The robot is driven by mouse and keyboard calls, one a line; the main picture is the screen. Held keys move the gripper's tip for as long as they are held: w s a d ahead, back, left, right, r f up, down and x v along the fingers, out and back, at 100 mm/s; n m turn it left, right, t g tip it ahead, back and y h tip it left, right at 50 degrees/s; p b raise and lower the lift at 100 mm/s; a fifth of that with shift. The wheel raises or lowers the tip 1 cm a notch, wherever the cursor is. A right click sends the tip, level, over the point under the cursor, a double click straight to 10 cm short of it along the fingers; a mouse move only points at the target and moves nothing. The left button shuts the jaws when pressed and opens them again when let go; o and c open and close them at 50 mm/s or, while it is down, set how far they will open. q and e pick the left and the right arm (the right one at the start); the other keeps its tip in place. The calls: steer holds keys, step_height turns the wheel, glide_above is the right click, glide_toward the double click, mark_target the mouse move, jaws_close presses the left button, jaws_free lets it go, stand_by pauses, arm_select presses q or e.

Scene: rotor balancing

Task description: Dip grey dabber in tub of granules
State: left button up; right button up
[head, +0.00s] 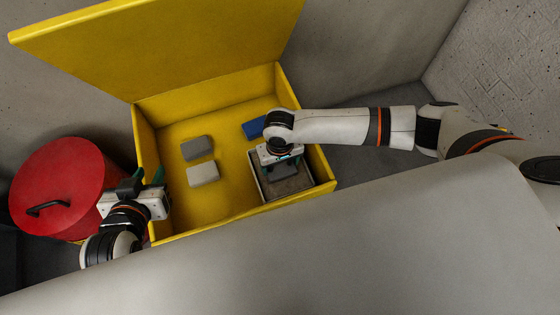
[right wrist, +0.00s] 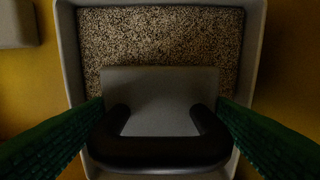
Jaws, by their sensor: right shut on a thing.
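The grey dabber (right wrist: 160,88) is a flat plate with a dark curved handle (right wrist: 160,150). My right gripper (head: 280,163) is shut on the dabber, with green fingers at either side of the handle in the right wrist view. It holds the dabber over the tub of granules (right wrist: 249,45), within the rim as seen from above. Speckled granules (right wrist: 160,35) show beyond the plate; whether it touches them I cannot tell. In the head view the tub (head: 259,189) stands in the box's front right corner. My left gripper (head: 146,180) is empty, its fingers apart, by the box's left wall.
The yellow box (head: 215,226) has its lid (head: 160,45) raised at the back. Inside lie a darker grey block (head: 197,148), a light grey block (head: 202,173) and a blue block (head: 254,128). A red round lid with a handle (head: 62,180) is at the left.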

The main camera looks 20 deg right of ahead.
arm_select(q)
steer(key=shift+s+a+f+g+y+p, duration=0.2)
steer(key=shift+s+a+f+g, duration=0.1)
steer(key=shift+s+f+g, duration=0.4)
steer(key=shift+s+a+f+g+y+p, duration=0.1)
steer(key=shift+s+a+f+g+p, duration=0.15)
steer(key=shift+s+f+g, duration=0.45)
stand_by(5.1)
steer(key=shift+r, duration=0.2)
